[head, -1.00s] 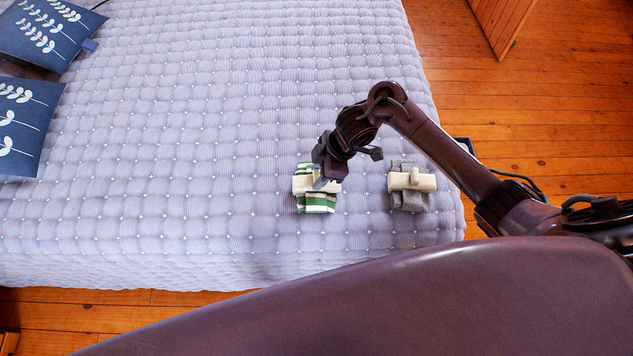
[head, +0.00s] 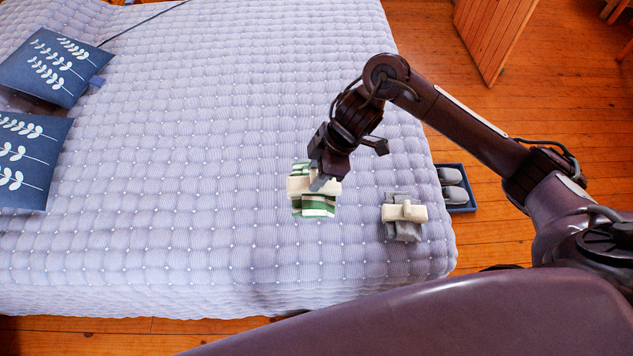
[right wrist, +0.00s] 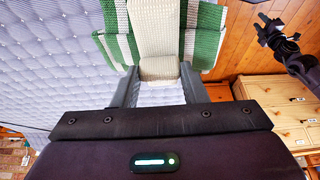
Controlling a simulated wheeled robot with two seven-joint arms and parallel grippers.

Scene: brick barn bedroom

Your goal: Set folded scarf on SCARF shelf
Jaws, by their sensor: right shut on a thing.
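The folded scarf (head: 315,205), green and white striped with a cream band around it, is in my right gripper (head: 318,181). In the right wrist view, the two fingers (right wrist: 158,85) are shut on the cream tab of the scarf (right wrist: 205,35), which appears lifted above the bed. A dark gripper-like part, apparently of my left arm (right wrist: 275,32), shows at the upper right of the wrist view, too small to tell whether open. No SCARF shelf label is readable.
A grey folded bundle with a cream band (head: 404,214) lies on the quilted bed (head: 200,200), right of the scarf. A blue tray with grey slippers (head: 460,187) is beside the bed. The wrist view shows wooden drawers with small labels (right wrist: 278,98). Cushions (head: 52,68) lie at left.

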